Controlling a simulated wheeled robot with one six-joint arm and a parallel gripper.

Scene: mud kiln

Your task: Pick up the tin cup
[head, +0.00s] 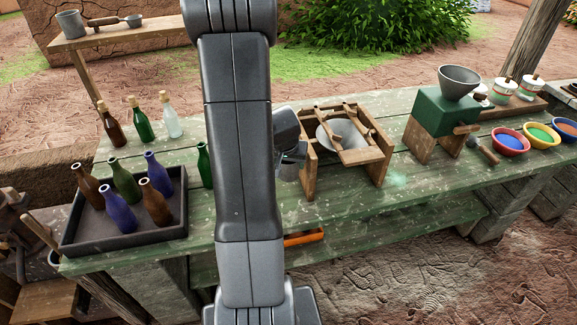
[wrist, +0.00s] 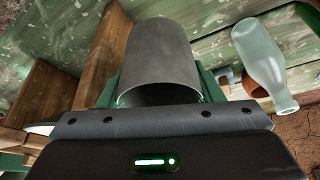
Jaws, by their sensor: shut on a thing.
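The tin cup (wrist: 158,58) is a plain grey metal cylinder in the middle of the wrist view. My gripper (wrist: 160,86) is shut on it, with a green finger along each side. The near rim and dark opening of the cup face the gripper's body. In the head view my gripper (head: 293,158) is just left of the wooden frame over the green bench. My arm hides part of that area, and the cup is hard to make out there. I cannot tell whether the cup touches the bench.
The wooden frame (head: 312,172) with a pale bowl (head: 328,139) stands close right of my gripper. A green bottle (head: 204,165) and a black tray (head: 124,238) of bottles are to the left. A clear bottle (wrist: 259,55) shows in the wrist view. Another grey mug (head: 69,24) stands on the back table.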

